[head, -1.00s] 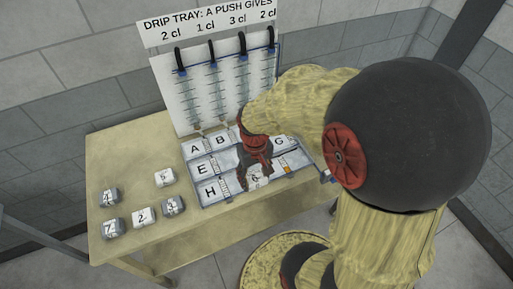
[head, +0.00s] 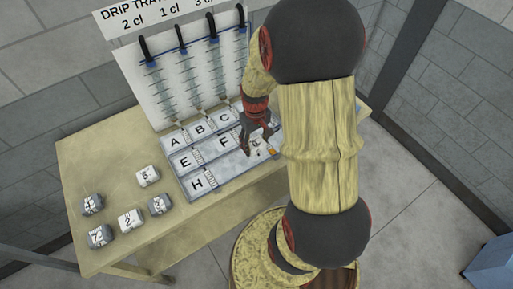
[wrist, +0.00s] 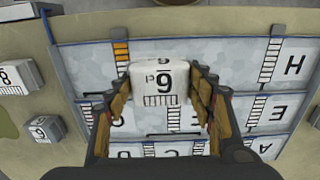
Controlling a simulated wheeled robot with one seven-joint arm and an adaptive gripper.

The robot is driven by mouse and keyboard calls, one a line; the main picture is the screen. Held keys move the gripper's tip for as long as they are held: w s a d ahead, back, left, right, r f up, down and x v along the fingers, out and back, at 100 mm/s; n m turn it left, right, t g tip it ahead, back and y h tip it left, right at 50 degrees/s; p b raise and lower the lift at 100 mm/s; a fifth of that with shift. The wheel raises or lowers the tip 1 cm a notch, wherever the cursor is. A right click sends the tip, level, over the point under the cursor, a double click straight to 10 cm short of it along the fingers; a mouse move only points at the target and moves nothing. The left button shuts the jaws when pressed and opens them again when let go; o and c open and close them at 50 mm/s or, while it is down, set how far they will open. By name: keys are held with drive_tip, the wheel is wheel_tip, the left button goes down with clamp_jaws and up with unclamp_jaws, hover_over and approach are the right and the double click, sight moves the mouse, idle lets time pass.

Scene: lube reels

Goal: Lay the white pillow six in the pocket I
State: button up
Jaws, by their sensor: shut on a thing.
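The white pillow six (wrist: 160,83) is between the two fingers of my gripper (wrist: 160,100), its 6 facing up in the wrist view. In the head view my gripper (head: 258,132) points down with the white pillow six (head: 256,150) at its tips. The pillow is over the front row of the lettered tray, beside the strip with an orange part. Pocket I (wrist: 225,58) appears as the middle bay of that row, next to H; its letter is hidden. I cannot tell whether the pillow touches the tray floor.
The tray (head: 192,200) has ridged strips between its pockets. Several numbered pillows, including white five (head: 147,175) and white two (head: 131,220), lie left on the table. Two more pillows (wrist: 15,76) (wrist: 42,129) lie past the tray's other side. A hose panel (head: 190,75) stands behind.

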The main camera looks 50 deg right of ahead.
sight(257, 147)
drive_tip(key=shift+w+d+f, duration=0.1)
drive_tip(key=shift+d+f, duration=0.2)
drive_tip(key=shift+f, duration=0.1)
drive_tip(key=shift+w+d+f+b, duration=0.1)
drive_tip(key=shift+d+f+b, duration=0.1)
drive_tip(key=shift+f, duration=0.75)
drive_tip(key=shift+w+d+f+b, duration=0.1)
drive_tip(key=shift+f+b, duration=0.05)
drive_tip(key=shift+f, duration=0.75)
drive_tip(key=shift+f, duration=0.15)
drive_tip(key=o, duration=1)
drive_tip(key=shift+o, duration=0.4)
